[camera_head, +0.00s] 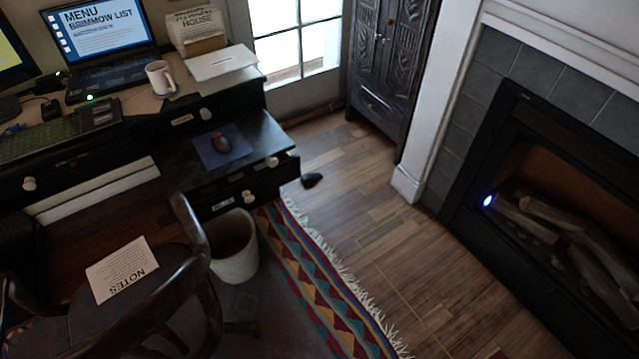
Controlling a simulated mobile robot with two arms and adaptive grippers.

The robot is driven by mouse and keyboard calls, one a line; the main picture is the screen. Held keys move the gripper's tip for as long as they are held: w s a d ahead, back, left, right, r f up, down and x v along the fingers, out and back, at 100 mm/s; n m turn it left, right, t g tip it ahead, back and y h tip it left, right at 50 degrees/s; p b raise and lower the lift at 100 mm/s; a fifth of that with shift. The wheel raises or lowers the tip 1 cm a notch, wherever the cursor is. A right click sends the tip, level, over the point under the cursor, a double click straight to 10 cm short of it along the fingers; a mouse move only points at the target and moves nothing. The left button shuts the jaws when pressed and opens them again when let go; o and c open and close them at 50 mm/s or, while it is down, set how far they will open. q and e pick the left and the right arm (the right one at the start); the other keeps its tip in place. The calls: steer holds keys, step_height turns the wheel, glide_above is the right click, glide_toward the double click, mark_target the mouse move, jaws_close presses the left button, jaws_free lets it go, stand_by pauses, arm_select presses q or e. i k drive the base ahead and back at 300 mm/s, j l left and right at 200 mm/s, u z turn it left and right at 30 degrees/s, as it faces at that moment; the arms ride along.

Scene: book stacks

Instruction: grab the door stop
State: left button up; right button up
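Neither of my grippers shows in the head view.
A waste bin (234,262), a chair (150,300) and a fringed rug (310,265) are nearer. A carved cabinet (385,60) and fireplace (480,190) stand right. Floor between is clear.

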mark_target(306, 180)
steer(key=i+l, duration=0.6)
steer(key=l, duration=0.25)
steer(key=i+l+u, duration=0.1)
steer(key=i+l, duration=0.25)
